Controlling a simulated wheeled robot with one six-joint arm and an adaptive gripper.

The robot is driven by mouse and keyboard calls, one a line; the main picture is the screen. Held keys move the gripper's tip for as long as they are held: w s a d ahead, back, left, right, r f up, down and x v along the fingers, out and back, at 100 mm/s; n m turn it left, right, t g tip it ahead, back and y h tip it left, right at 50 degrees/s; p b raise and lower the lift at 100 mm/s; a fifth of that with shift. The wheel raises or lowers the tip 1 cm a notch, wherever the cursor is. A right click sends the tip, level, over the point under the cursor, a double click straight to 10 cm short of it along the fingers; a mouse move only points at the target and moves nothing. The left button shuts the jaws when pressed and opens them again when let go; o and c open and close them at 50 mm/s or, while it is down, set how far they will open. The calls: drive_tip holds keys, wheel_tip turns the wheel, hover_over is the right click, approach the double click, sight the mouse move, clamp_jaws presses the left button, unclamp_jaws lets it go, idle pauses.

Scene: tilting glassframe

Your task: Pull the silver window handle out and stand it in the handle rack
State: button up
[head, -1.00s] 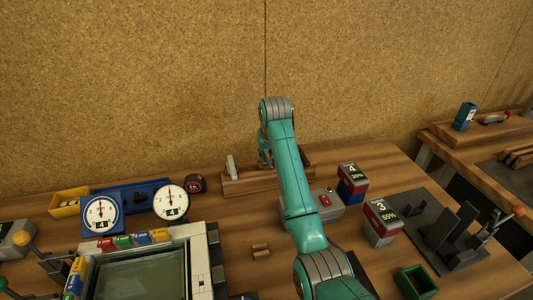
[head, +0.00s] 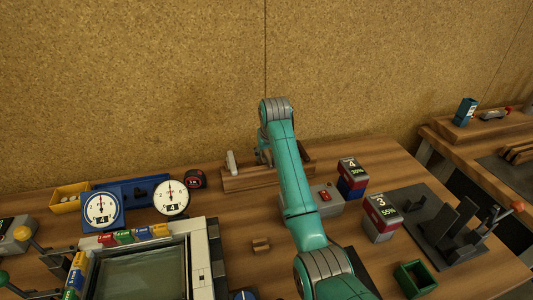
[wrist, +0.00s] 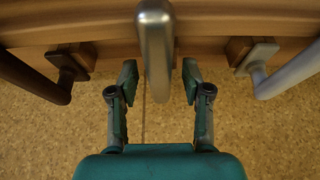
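A silver-grey metal handle (wrist: 155,45) stands out from the wooden rack (wrist: 210,25) in the middle of the wrist view. My gripper (wrist: 160,80) is open, one finger on each side of this handle, with gaps visible on both sides. A dark bronze handle (wrist: 30,75) is at the left and a lighter silver handle (wrist: 290,72) at the right, each on a square mount. In the head view the rack (head: 240,184) lies near the wall, with the light handle (head: 232,162) upright at its left end. My arm hides the middle handle and most of my gripper there.
The glass window frame (head: 206,255) lies front left with coloured blocks along its edges. Dials (head: 103,209), a red tape measure (head: 196,179), battery-like blocks (head: 381,217) and a green box (head: 415,279) surround the arm.

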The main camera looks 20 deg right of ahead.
drive_tip(key=v, duration=1.1)
drive_tip(key=shift+s+r, duration=0.1)
drive_tip(key=shift+r, duration=0.4)
drive_tip(key=shift+s, duration=0.1)
